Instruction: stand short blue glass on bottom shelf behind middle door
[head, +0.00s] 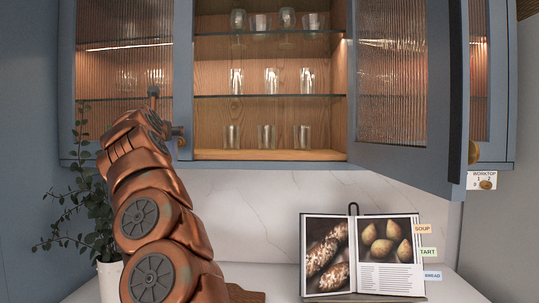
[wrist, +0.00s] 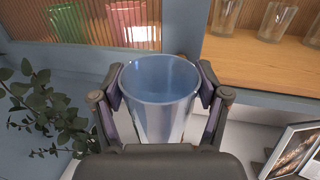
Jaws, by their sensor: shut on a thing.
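My gripper (wrist: 160,92) is shut on a short blue glass (wrist: 162,105), which it holds around the sides with the rim toward the wrist camera. In the head view my arm reaches up at the left, and the glass cannot be made out there. The middle door (head: 405,95) stands open to the right. Behind it the bottom shelf (head: 270,155) is a wooden board with three clear glasses (head: 266,136) in a row. In the wrist view the bottom shelf (wrist: 235,62) lies to the right of the held glass, apart from it.
The shut left door (head: 125,65) has ribbed panes; green (wrist: 75,28) and pink (wrist: 128,22) glasses show behind it. Glass shelves (head: 270,96) above hold more glasses. A plant (head: 100,215) stands lower left, and an open cookbook (head: 362,255) below. The bottom shelf's front strip is clear.

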